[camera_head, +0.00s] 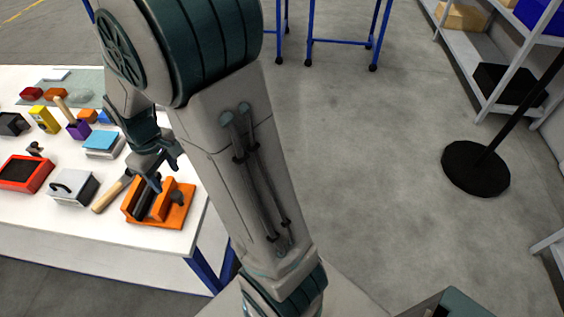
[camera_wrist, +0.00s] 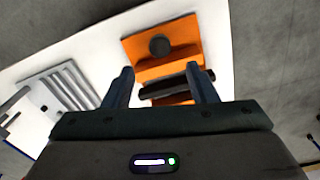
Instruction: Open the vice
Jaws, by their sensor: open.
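The orange vice (camera_head: 175,212) sits at the near right corner of the white table. It has a dark bar or jaw across it and a round dark knob on one side. In the wrist view the vice (camera_wrist: 188,52) lies ahead of my gripper, with its dark bar (camera_wrist: 165,88) seen between the two fingers. My gripper (camera_head: 165,172) is open and empty above the vice. In the wrist view my gripper (camera_wrist: 160,82) has its fingers spread wide. I cannot tell whether a finger touches the vice, and the fingers hide part of its near side.
A wooden-handled tool (camera_head: 110,193) lies just left of the vice. A grey box with a black handle (camera_head: 73,188) and a red tray (camera_head: 24,175) are further left. Several small objects crowd the table's back. The floor to the right is clear up to a black stand (camera_head: 476,168).

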